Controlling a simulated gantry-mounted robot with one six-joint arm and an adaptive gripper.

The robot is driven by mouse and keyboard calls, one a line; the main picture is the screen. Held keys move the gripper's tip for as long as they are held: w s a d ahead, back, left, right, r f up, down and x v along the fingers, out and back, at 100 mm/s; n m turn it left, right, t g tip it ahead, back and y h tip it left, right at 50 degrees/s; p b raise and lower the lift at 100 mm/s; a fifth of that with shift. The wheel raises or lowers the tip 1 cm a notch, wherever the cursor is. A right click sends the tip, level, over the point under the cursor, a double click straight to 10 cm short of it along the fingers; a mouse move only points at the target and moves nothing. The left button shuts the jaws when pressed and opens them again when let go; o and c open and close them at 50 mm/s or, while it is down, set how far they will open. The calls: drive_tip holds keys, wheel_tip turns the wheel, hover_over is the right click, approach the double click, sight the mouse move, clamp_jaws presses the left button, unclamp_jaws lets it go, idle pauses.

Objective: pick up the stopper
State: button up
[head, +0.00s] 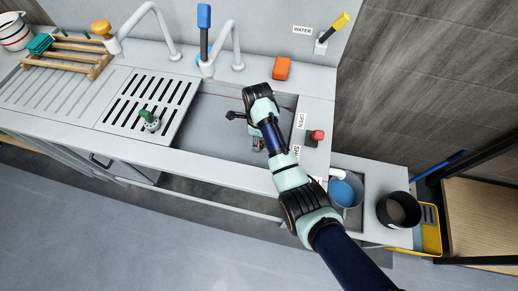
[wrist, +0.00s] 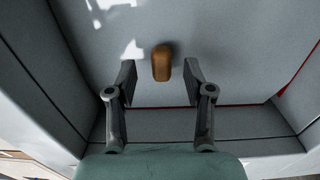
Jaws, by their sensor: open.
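A small brown rounded block, which looks like the stopper (wrist: 161,62), shows in the wrist view on a grey surface that looks like the sink floor. My gripper (wrist: 159,76) is open, with one finger on each side of the block and a gap on both sides. I cannot tell how high the fingertips are above the surface. In the head view my gripper (head: 257,142) is down inside the sink basin (head: 215,124), and my arm hides much of that area. The stopper cannot be made out clearly there.
The basin walls (wrist: 60,75) are close around my gripper. A red lever (head: 317,135) stands right of the sink, and an orange block (head: 281,68) lies behind it. Taps (head: 237,45) rise at the back. A slotted drainboard (head: 150,100) with a green-topped item (head: 149,118) is at left.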

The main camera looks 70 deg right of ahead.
wheel_tip(320, 180, down, 5)
drive_tip(key=shift+s+d+f+b, duration=0.1)
drive_tip(key=shift+s+f+b, duration=0.05)
drive_tip(key=shift+b, duration=0.95)
clamp_jaws()
